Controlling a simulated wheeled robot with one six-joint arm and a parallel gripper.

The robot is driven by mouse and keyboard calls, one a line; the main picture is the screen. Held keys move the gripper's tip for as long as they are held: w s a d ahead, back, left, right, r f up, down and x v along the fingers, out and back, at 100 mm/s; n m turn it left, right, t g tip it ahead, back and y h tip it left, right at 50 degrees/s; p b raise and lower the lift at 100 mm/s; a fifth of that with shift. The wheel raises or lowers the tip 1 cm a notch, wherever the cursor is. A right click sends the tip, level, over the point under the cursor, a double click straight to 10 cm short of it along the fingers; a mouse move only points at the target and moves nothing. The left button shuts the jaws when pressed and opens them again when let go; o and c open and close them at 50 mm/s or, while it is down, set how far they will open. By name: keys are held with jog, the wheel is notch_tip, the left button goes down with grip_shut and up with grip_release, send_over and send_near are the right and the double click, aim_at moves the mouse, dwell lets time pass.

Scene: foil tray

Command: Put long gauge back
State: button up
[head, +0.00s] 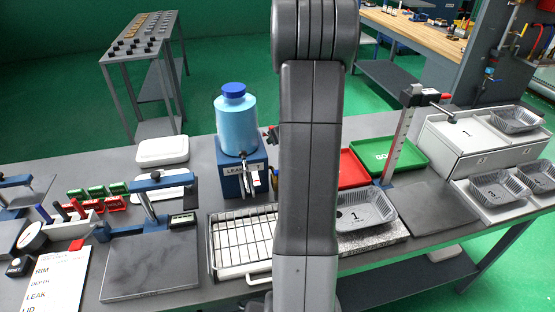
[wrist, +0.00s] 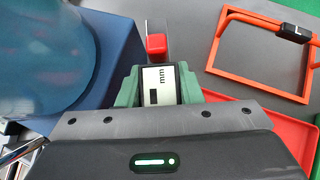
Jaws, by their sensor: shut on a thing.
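My gripper (wrist: 160,88) is shut on a gauge, which I take to be the long gauge (wrist: 158,78). The gauge has a pale display marked "mm" and a red part (wrist: 156,43) beyond it; a thin grey strip runs on from there. The green fingers sit on both sides of the display. In the head view my own arm hides the gripper and most or all of the gauge. I cannot tell how high the gauge is above the table or where its resting place is.
A blue bottle (head: 235,120) stands on a blue leak-test box (head: 240,180), close left of my gripper. An orange frame (wrist: 262,83) and red tray (wrist: 255,125) lie right. A wire rack (head: 228,245), foil tray (head: 362,212) and tall blue-based stand (head: 397,150) occupy the table.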

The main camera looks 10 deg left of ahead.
notch_tip(320, 180, down, 8)
jog(key=shift+r+b, duration=0.25)
jog(key=shift+b, duration=0.3)
jog(key=shift+f, duration=0.1)
jog(key=shift+f+b, duration=0.4)
jog(key=o, duration=1.1)
jog(key=shift+o, duration=0.2)
jog(key=shift+r, duration=0.2)
jog(key=p+v, duration=0.1)
jog(key=v, duration=1.1)
jog(key=shift+r, duration=0.35)
